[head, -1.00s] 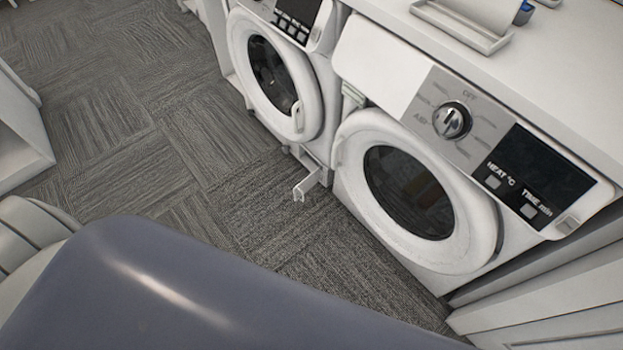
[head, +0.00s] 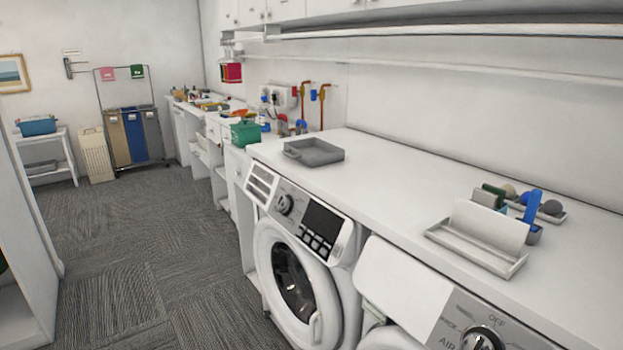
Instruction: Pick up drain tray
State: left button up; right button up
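A shallow grey square tray (head: 325,159) lies on the white countertop (head: 390,180), above and behind the left washing machine. It looks empty and is the thing most like the drain tray. A white shallow tray (head: 473,261) with a white upright sheet or block in it lies further right on the same counter, above the right machine. Neither of my grippers shows in the head view, so nothing is seen touching either tray.
The left front-loading machine (head: 297,280) has its round door shut; the right machine (head: 425,305) is partly cut off. Brushes and a blue-handled item (head: 532,208) stand behind the white tray. A green bin (head: 245,134) is further left. The carpet aisle (head: 130,260) is clear.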

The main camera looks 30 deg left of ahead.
aim_at(313, 153)
jog(key=i+j, duration=0.2)
jog(key=j, duration=0.15)
jog(key=i+j, duration=0.15)
jog(key=j, duration=0.25)
jog(key=i+j, duration=0.2)
jog(key=j, duration=0.15)
jog(key=i+j, duration=0.2)
jog(key=j, duration=0.15)
jog(key=u, duration=0.05)
